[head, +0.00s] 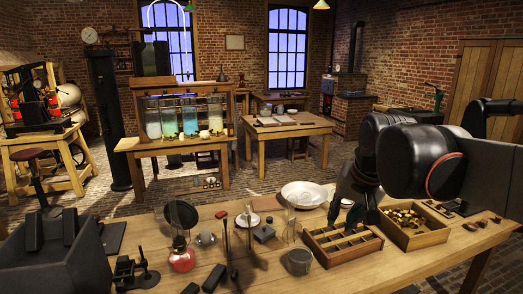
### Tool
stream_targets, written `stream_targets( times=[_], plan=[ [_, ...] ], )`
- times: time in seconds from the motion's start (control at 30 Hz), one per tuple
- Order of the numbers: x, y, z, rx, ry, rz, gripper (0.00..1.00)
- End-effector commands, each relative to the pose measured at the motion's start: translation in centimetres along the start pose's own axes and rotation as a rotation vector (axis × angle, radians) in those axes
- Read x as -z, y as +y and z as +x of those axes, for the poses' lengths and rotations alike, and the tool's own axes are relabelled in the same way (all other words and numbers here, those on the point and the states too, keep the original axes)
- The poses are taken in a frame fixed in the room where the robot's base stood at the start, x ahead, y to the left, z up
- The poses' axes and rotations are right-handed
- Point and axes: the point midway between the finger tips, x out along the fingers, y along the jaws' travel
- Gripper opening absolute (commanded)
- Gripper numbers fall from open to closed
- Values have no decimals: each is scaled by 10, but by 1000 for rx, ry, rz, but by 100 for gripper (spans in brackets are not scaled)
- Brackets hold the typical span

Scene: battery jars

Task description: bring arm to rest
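My arm (420,160) reaches in from the right over the front bench. My gripper (352,220) points down at the back edge of a wooden compartment tray (345,256). Its dark fingers look spread apart, with nothing seen between them. Whether the fingertips touch the tray cannot be told.
A wooden box of brass pieces (430,238) stands right of the tray, close under my arm. Tall jars (190,116) stand on a rack behind.

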Motion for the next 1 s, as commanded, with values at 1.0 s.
stream_targets(
  times=[1.0],
  plan=[
    [-190, 85, 30, -25, 192, -350, 23]
  ],
)
